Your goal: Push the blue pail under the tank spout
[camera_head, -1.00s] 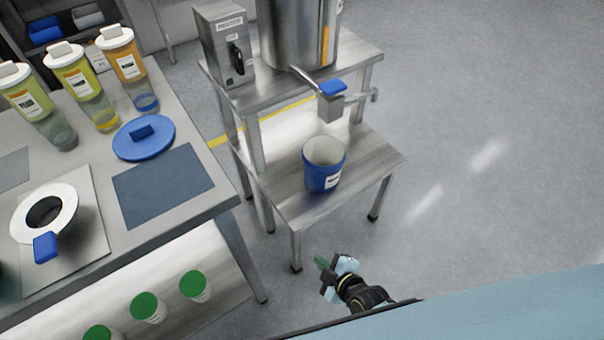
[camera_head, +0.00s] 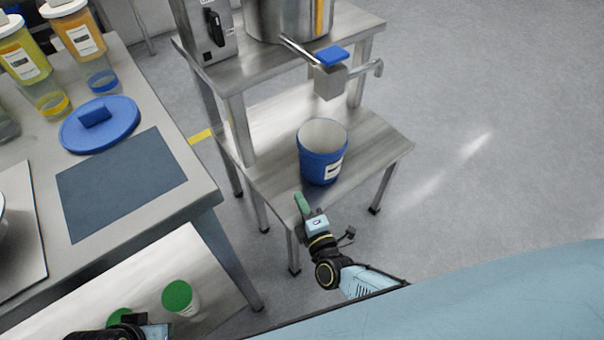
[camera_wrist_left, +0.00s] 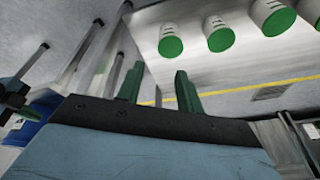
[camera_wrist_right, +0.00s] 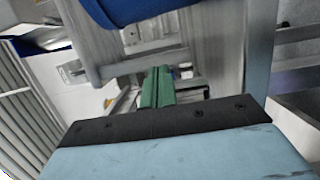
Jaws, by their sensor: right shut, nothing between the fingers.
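The blue pail (camera_head: 318,167) stands upright on the lower metal shelf, open and pale inside, with a white label. The steel tank (camera_head: 290,18) is on the upper shelf. Its spout (camera_head: 298,48) leads to a valve block with a blue handle (camera_head: 333,56), above and behind the pail. My right gripper (camera_head: 301,203) is shut and empty at the lower shelf's front edge, just in front of the pail; I cannot tell if it touches. The pail's blue side (camera_wrist_right: 140,10) tops the right wrist view. My left gripper (camera_wrist_left: 158,88) is open and empty, low at left, mostly hidden in the head view.
The left table bears a blue lid (camera_head: 98,127), a dark mat (camera_head: 120,185) and bottles (camera_head: 80,45). Tubs with green lids (camera_head: 177,297) sit on a low shelf below. A control box (camera_head: 208,30) stands beside the tank. Floor to the right is clear.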

